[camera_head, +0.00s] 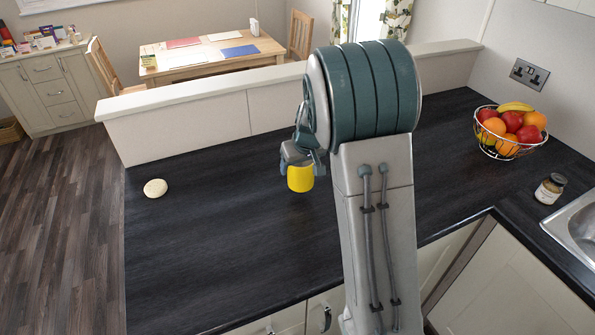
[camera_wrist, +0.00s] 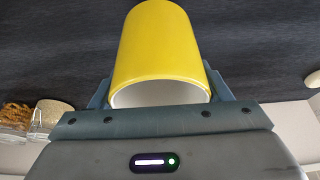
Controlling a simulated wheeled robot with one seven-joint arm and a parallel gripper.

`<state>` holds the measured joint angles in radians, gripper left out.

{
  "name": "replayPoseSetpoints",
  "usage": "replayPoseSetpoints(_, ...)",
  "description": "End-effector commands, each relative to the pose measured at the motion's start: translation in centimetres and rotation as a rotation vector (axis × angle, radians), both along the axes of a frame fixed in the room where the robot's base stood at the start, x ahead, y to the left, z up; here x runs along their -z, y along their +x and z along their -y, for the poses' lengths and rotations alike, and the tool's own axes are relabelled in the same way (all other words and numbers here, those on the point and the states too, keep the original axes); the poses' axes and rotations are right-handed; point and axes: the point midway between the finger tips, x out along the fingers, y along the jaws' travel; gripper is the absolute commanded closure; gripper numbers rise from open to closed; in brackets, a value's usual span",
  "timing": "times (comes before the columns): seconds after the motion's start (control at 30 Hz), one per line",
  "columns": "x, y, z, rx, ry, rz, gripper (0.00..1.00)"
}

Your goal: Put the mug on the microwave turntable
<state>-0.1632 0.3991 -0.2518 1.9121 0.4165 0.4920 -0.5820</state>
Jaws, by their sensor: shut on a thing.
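A yellow mug (camera_head: 300,178) with a white inside hangs below my gripper (camera_head: 302,158), over the dark worktop. In the wrist view the mug (camera_wrist: 160,45) sits between the two blue-grey fingers of my gripper (camera_wrist: 160,92), with its open rim towards the camera. My gripper is shut on it. In the head view my arm hides part of the worktop behind and to the right of the mug. I cannot tell how high it is above the worktop. No microwave or turntable shows in either view.
A round pale item (camera_head: 155,188) lies on the left of the dark worktop (camera_head: 215,240). A low wall (camera_head: 200,123) runs along the back. The worktop left of the mug is mostly clear.

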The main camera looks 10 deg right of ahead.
Motion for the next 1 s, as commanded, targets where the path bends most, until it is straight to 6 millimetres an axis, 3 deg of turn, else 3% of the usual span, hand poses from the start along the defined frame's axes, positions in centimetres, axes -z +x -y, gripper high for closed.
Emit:
replayPoseSetpoints(0.37,3.9,0.2,-0.2,0.002,0.000,-0.002,0.66)
replayPoseSetpoints(0.77,4.6,0.3,-0.3,0.002,0.000,0.002,0.66)
replayPoseSetpoints(0.8,4.7,0.2,-0.3,0.002,0.001,0.000,0.27)
replayPoseSetpoints(0.87,4.5,0.2,-0.3,0.002,0.001,0.000,0.10)
replayPoseSetpoints(1.0,4.5,0.2,-0.3,0.002,0.001,0.000,0.08)
